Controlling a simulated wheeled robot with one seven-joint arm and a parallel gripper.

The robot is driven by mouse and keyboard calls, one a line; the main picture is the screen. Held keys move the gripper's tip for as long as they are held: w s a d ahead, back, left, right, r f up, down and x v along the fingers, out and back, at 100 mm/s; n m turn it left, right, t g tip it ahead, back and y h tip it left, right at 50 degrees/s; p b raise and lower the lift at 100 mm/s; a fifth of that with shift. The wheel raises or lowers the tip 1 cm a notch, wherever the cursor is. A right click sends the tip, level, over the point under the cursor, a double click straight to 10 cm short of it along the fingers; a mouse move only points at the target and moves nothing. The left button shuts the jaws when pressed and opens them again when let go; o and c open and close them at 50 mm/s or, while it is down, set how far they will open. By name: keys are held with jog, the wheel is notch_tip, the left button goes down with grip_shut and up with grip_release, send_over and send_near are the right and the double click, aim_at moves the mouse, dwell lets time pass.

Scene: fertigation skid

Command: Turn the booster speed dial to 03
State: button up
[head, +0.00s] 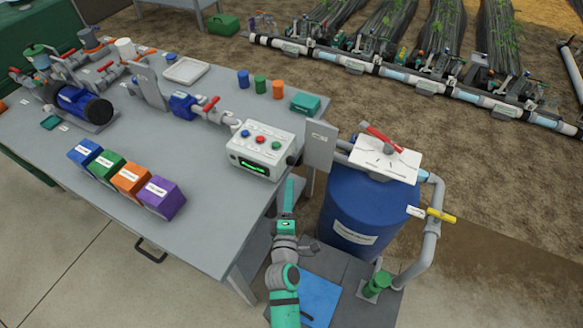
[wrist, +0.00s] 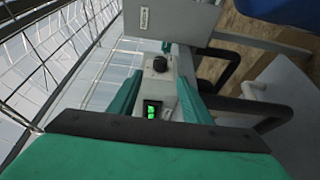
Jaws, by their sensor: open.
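The black dial (head: 291,160) is on the box's right side. In the wrist view the dial (wrist: 160,64) shows ahead, between the lines of my fingers, above the display (wrist: 152,110). My gripper (head: 289,184) is open beside the box's right side, just below the dial. Its teal fingers (wrist: 160,80) look empty; contact with the dial cannot be told.
A grey plate (head: 320,146) stands close right of the dial, by the blue barrel (head: 358,212) and its pipes. Blue, green, orange and purple boxes (head: 126,181) sit on the table (head: 200,235) to the left. Pumps and valves fill its far left.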

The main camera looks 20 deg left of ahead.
aim_at(291, 161)
jog(key=w+a, duration=0.2)
jog(key=w, duration=0.8)
jog(key=shift+s, duration=0.1)
jog(key=c, duration=1)
